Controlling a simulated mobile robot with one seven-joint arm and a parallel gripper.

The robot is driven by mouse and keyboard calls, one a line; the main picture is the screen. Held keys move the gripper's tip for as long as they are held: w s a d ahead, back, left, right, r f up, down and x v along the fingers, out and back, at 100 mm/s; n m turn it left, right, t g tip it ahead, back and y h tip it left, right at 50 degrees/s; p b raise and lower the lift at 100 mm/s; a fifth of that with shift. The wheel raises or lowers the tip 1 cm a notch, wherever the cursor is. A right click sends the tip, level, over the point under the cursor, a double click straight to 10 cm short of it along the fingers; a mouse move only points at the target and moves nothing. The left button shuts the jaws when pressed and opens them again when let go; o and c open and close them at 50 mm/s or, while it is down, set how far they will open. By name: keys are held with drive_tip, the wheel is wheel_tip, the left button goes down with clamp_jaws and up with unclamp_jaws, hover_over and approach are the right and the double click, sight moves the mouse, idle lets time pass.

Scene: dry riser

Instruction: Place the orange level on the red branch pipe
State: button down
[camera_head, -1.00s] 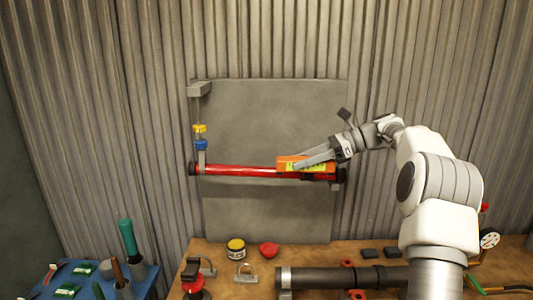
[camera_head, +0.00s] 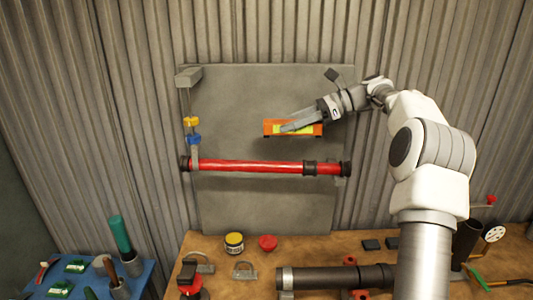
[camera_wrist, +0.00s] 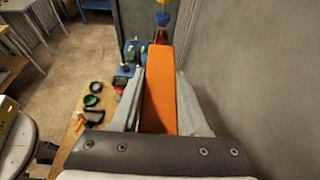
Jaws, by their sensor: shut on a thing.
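The orange level (camera_head: 270,128) has a yellow-green face and is held lengthwise, roughly parallel to the pipe. My gripper (camera_head: 288,128) is shut on it. In the wrist view the orange level (camera_wrist: 160,92) sits between the two grey fingers. The red branch pipe (camera_head: 245,166) runs nearly level across the grey panel, with dark couplings near its right end. The level is above the right half of the pipe, with a visible gap between them in the head view. How far each stands from the panel is hard to tell.
A bracket with yellow and blue parts (camera_head: 193,130) stands at the pipe's left end. The grey panel (camera_head: 240,100) is behind. Below, a wooden bench (camera_head: 225,270) holds a yellow tin (camera_head: 234,243), a red cap (camera_head: 268,243) and a dark pipe (camera_head: 335,278). A blue table (camera_head: 65,270) is at left.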

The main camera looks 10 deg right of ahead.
sight(308, 133)
drive_tip(key=x, duration=0.3)
drive_tip(key=f+x, duration=0.1)
drive_tip(key=x, duration=0.3)
drive_tip(key=shift+d, duration=0.15)
drive_tip(key=shift+w+f, duration=0.1)
drive_tip(key=shift+f, duration=1.9)
drive_tip(key=shift+f, duration=0.1)
drive_tip(key=shift+c, duration=2)
unclamp_jaws()
drive_tip(key=shift+f, duration=0.1)
drive_tip(key=v, duration=1.2)
drive_tip(key=shift+d, duration=0.1)
